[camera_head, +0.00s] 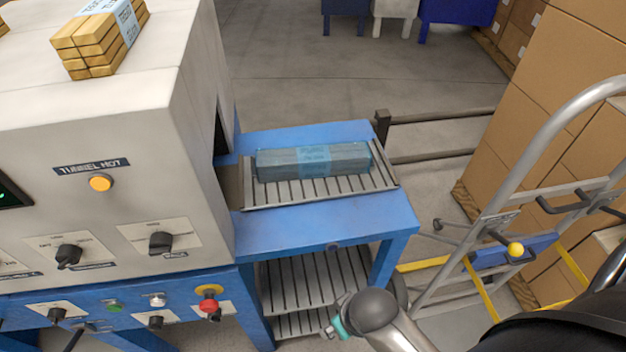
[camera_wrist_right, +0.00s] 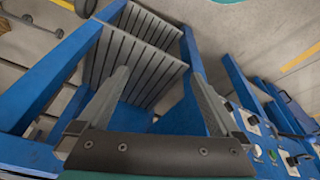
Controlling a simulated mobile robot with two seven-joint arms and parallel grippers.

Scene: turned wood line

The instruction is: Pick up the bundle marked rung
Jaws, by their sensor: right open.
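A grey-blue bundle of bars with a light blue band (camera_head: 316,160) lies on the slatted outfeed (camera_head: 300,193) of a blue table, just right of the machine's opening. The print on its band is too small to read, so I cannot tell whether it says rung. Another bundle, of yellow wood with a light blue label (camera_head: 103,36), lies on top of the machine; its print is not clear either. My right gripper (camera_wrist_right: 158,76) is open and empty in the right wrist view, facing slatted racks. Its arm shows at the bottom of the head view, below and apart from the outfeed bundle. My left gripper is out of view.
The white tunnel machine (camera_head: 190,110) stands to the left, with knobs and a red stop button (camera_head: 209,304) on its front. The blue table (camera_head: 330,222) has a lower slatted shelf (camera_head: 315,285). A hand truck (camera_head: 490,225) and stacked cartons (camera_head: 545,110) stand to the right.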

